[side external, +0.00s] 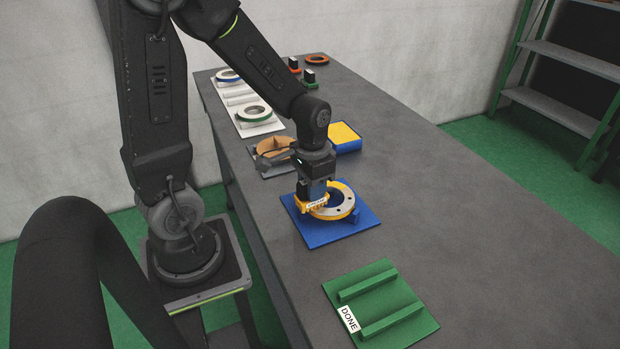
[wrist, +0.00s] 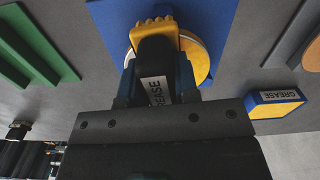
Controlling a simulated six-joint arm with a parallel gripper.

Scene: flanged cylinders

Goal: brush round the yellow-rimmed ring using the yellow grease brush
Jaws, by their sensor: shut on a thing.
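The yellow-rimmed ring (side external: 340,209) lies on a blue square plate (side external: 340,235) on the table, with a grey face and bolt holes. My gripper (side external: 314,192) is above the ring's left part, pointing down. It is shut on the yellow grease brush (side external: 309,203), whose yellow head is low over the ring's rim; I cannot tell if it touches. In the wrist view, the brush (wrist: 155,65) shows a dark body with a GREASE label between the fingers, and its yellow head overlaps the ring (wrist: 202,60). The brush hides part of the ring.
A blue box with a yellow top (side external: 344,137), labelled GREASE in the wrist view, stands behind the plate. A green DONE plate with two bars (side external: 380,305) lies in front. A grey stand with a tan ring (side external: 275,150) and a white rack (side external: 256,127) are farther back. The right side is clear.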

